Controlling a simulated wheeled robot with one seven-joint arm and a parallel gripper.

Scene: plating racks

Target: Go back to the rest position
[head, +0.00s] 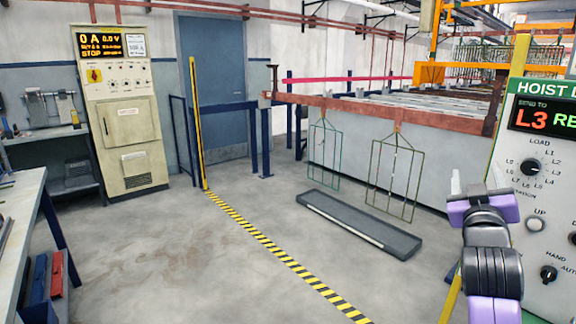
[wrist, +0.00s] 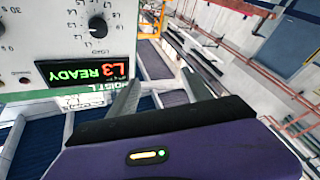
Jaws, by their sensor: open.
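My gripper (head: 476,184) is raised at the right of the head view, just left of the hoist control panel (head: 552,205). Its jaws are open and nothing is between them. In the wrist view the two grey fingers (wrist: 160,92) stand apart. The panel's display (head: 545,117) shows L3 in red with green letters, partly cut off. In the wrist view the display (wrist: 88,72) appears upside down and reads L3 READY. Any contact with the panel cannot be told.
A grey tray (head: 358,224) lies on the floor below two hanging wire racks (head: 396,178). Yellow-black tape (head: 270,247) crosses the floor. A rectifier cabinet (head: 123,115) stands at the back left, with a workbench (head: 22,200) at the left edge. The middle floor is clear.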

